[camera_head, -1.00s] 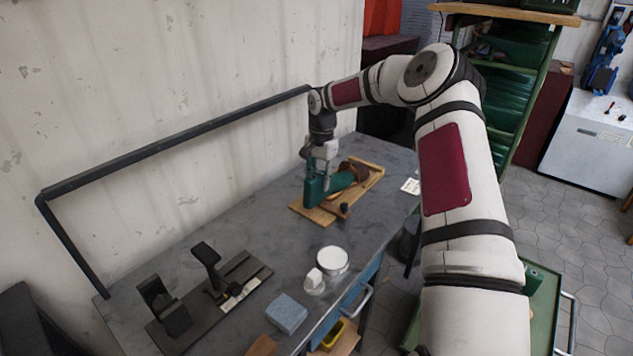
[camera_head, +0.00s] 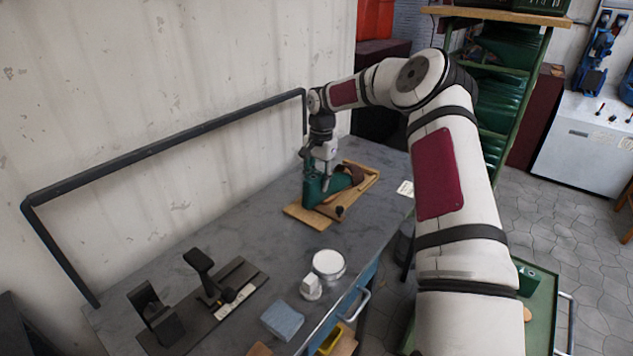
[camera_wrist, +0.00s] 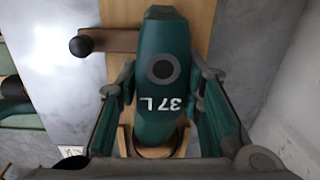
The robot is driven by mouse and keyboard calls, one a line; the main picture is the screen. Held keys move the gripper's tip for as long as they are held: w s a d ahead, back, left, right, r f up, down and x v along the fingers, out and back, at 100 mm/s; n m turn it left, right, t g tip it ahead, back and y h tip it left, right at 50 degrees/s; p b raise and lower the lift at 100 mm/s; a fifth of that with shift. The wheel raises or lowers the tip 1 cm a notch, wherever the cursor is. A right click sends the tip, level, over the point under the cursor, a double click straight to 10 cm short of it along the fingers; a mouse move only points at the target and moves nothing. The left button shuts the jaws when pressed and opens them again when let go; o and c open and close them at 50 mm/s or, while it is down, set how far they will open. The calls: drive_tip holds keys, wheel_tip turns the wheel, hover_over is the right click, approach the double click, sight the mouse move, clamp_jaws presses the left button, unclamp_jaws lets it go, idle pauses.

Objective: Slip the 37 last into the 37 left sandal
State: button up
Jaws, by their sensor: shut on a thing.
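The green last (camera_head: 313,188), marked 37 L, is between the fingers of my gripper (camera_wrist: 160,100), which is shut on it. In the head view, my gripper (camera_head: 325,180) holds it over a wooden board (camera_head: 299,214) on the bench. The brown-strapped sandal (camera_head: 355,173) is on the board, at the right end of the last. The last's lower end points toward the straps. How far it lies under them is hidden. In the wrist view, the last (camera_wrist: 162,40) shows its dark round hole and white marking.
A dark knob (camera_head: 340,211) on a brown bar stands beside the last, and shows in the wrist view (camera_wrist: 81,45). A black stand (camera_head: 205,300), a white round tub (camera_head: 328,264) and a blue block (camera_head: 282,320) are nearer on the grey bench (camera_head: 240,235). A wall lies behind.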

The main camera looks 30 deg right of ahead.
drive_tip(key=shift+w+d+b, duration=0.2)
drive_tip(key=shift+d+b, duration=0.15)
drive_tip(key=shift+d, duration=0.15)
drive_tip(key=shift+w+d+b, duration=0.15)
drive_tip(key=shift+d+b, duration=0.15)
drive_tip(key=shift+d, duration=0.15)
drive_tip(key=shift+w+d, duration=0.1)
drive_tip(key=shift+d, duration=0.05)
drive_tip(key=shift+w+d+f+b, duration=0.1)
drive_tip(key=shift+w+d+b, duration=0.1)
drive_tip(key=shift+d+b, duration=0.3)
drive_tip(key=shift+w+d+b, duration=0.2)
drive_tip(key=shift+d+b, duration=0.25)
drive_tip(key=shift+d, duration=0.15)
drive_tip(key=shift+w+d+b, duration=0.25)
drive_tip(key=shift+d+b, duration=0.2)
drive_tip(key=shift+d, duration=0.1)
drive_tip(key=shift+w+d+b, duration=0.2)
drive_tip(key=shift+d+b, duration=0.25)
drive_tip(key=shift+d, duration=0.05)
drive_tip(key=o, duration=1.2)
